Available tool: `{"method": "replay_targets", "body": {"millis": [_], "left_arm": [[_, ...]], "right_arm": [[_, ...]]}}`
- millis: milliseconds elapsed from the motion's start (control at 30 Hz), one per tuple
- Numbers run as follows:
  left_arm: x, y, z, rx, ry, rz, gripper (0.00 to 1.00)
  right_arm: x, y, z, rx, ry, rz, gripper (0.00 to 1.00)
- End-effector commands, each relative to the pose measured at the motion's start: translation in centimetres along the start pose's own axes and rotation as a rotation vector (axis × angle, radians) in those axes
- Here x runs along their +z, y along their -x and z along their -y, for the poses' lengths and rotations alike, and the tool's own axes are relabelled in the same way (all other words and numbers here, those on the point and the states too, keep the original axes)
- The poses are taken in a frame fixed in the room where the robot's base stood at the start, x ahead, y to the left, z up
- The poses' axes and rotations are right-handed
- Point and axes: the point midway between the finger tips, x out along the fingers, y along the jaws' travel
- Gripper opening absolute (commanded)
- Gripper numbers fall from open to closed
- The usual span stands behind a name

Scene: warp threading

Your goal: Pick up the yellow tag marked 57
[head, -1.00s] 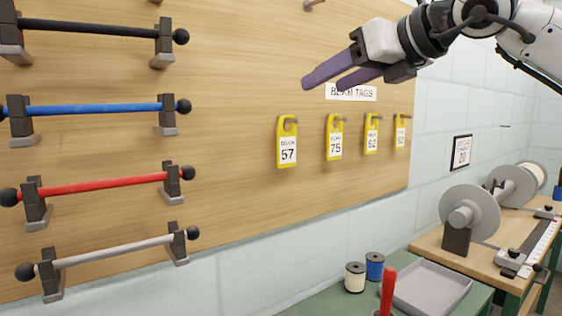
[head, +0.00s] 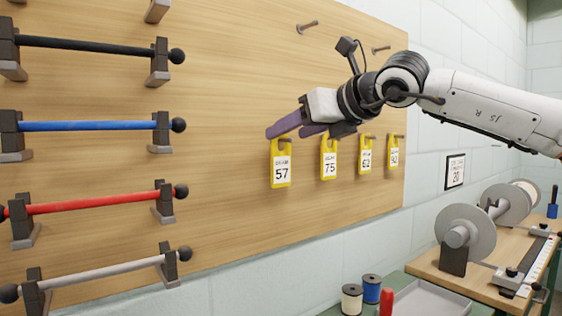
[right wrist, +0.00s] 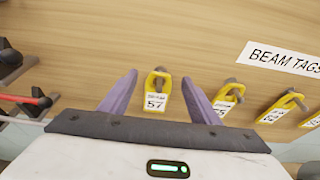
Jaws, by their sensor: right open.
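The yellow tag marked 57 (head: 281,165) hangs from a peg on the wooden board, leftmost in a row of yellow tags. It also shows in the right wrist view (right wrist: 156,98), between the two purple fingers and beyond them. My right gripper (head: 299,127) is open and empty, just above and in front of this tag in the head view. In the right wrist view the right gripper (right wrist: 158,90) has its fingers spread on either side of the tag. The right finger lies close to the tag marked 75 in the picture. My left gripper is not in view.
Yellow tags marked 75 (head: 329,162), 62 (head: 365,156) and 92 (head: 393,153) hang to the right. Coloured bars, such as the red bar (head: 95,202), sit in brackets at left. A bench with thread spools (head: 352,299) and a grey tray (head: 428,302) stands below.

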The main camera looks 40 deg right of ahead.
Motion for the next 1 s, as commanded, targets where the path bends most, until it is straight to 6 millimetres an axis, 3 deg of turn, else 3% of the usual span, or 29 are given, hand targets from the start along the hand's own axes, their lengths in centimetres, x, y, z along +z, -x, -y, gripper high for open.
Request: {"method": "replay_targets", "body": {"millis": [167,433,733,1000], "left_arm": [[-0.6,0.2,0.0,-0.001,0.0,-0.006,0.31],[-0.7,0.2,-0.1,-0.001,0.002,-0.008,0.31],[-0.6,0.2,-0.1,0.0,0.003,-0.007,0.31],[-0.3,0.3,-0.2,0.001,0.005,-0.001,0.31]], "right_arm": [[0.0,-1.8,0.1,-0.001,-0.001,-0.002,0.56],[0.0,-2.0,0.0,0.0,-0.001,0.001,0.56],[0.0,-2.0,0.0,0.0,-0.001,0.0,0.06],[0.0,-1.9,0.1,0.0,-0.001,0.001,0.02]]}}
